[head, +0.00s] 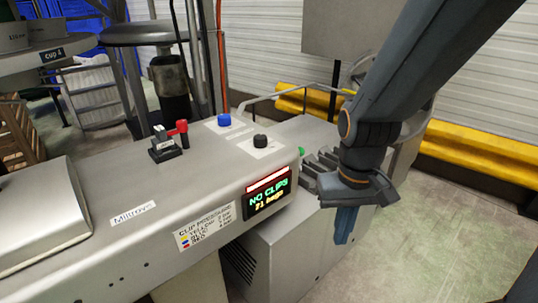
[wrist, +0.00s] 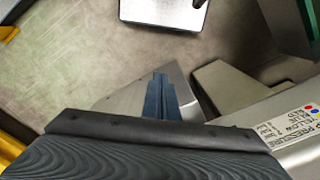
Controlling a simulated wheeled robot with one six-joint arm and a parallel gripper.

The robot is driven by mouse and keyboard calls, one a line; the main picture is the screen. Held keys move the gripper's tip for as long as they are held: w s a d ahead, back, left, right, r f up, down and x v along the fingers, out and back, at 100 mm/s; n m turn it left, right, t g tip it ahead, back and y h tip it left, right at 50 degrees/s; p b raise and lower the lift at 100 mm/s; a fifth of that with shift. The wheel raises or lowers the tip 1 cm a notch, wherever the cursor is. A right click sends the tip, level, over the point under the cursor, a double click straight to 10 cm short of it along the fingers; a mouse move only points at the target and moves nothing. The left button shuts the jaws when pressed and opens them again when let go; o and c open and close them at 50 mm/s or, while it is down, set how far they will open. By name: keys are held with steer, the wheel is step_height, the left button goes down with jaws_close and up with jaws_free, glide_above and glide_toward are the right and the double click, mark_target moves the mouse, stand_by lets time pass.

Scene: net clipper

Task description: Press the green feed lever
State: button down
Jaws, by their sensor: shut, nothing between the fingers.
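A small green piece (head: 301,151), likely the tip of the green feed lever, shows at the right end of the grey clipper machine (head: 120,240), just past the display. Most of it is hidden behind the machine's edge. My gripper (head: 345,226) points down to the right of that end, apart from the green piece and lower than it. Its blue fingers are together and empty. The wrist view shows the shut fingers (wrist: 160,97) over a grey metal surface, with the green piece not clearly visible there.
On the machine top are a red-handled lever (head: 168,141), a blue knob (head: 224,120) and a black knob (head: 260,141). The lit display (head: 268,198) reads "NO CLIPS". Dark ridged parts (head: 322,168) lie between the machine end and my gripper. Yellow barriers (head: 480,145) line the wall; floor at right is clear.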

steer(key=shift+w+a, duration=0.1)
steer(key=shift+w, duration=0.25)
steer(key=w+a+m+y, duration=0.6)
steer(key=w+m+y, duration=0.4)
steer(key=m, duration=0.5)
steer(key=w+d+r+m+t+y, duration=0.1)
steer(key=w+d+m+t+y, duration=0.3)
steer(key=w+m, duration=0.25)
steer(key=w+d+f+m+t+b, duration=0.2)
steer(key=w+d+f+m+t, duration=0.4)
steer(key=w+d+m+t, duration=0.2)
steer(key=w+m+t, duration=0.1)
steer(key=m, duration=0.1)
steer(key=shift+w+f+m+h, duration=0.3)
steer(key=shift+m+h, duration=0.05)
steer(key=shift+h, duration=0.05)
